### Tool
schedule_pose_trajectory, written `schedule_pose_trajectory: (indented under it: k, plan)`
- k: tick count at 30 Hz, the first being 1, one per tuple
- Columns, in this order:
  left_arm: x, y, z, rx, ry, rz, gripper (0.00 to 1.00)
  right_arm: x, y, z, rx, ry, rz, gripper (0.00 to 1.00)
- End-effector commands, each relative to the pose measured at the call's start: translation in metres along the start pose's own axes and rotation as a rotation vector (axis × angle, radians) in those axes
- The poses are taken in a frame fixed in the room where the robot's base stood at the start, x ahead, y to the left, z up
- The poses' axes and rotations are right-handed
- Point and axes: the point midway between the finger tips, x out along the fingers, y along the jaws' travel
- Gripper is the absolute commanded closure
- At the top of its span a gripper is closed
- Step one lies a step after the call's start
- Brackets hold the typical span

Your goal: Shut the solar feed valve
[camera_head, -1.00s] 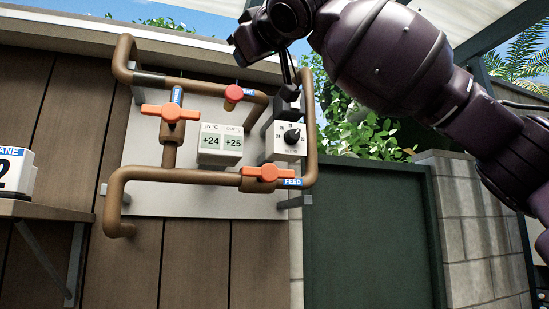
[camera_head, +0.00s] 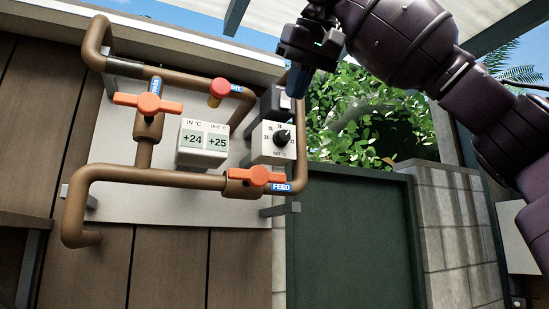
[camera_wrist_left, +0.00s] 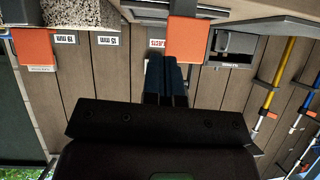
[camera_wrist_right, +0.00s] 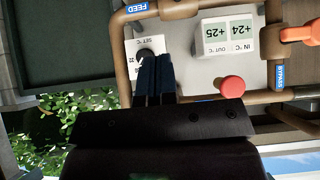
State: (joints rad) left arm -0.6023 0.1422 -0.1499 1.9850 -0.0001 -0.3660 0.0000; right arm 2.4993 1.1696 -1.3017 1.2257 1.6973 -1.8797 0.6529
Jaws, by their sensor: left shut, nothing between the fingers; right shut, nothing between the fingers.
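The solar feed valve's orange handle (camera_head: 255,177) lies along the lower brown pipe, just left of the blue FEED label (camera_head: 282,187). In the right wrist view the FEED label (camera_wrist_right: 137,8) is at the top edge, and I cannot make out the handle. My right gripper (camera_head: 297,84) is shut and empty. It is above the handle, near the panel's upper right corner and the set-temperature dial (camera_head: 282,139). The right wrist view shows its fingers (camera_wrist_right: 156,62) in front of the dial. My left gripper (camera_wrist_left: 166,62) is shut and empty, out of the head view.
Another orange handle (camera_head: 148,103) lies across the vertical bypass pipe. A red knob (camera_head: 219,87) and a temperature display (camera_head: 204,142) sit nearby. A green door (camera_head: 345,240) is at right. The left wrist view shows an orange block (camera_wrist_left: 185,40) and poles (camera_wrist_left: 275,85).

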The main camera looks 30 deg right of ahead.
Motion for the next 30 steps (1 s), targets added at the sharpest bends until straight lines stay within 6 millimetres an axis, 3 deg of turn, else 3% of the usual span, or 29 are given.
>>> schedule_pose_trajectory:
  k: [16,30]
  plan:
    - [-0.001,0.0,0.002,-0.001,-0.004,0.0,1.0,0.008,0.001,0.0,0.018,-0.001,0.005,1.0]
    - [-0.002,0.0,-0.001,0.0,-0.002,0.0,1.0,0.084,0.001,0.0,0.018,-0.002,0.006,1.0]
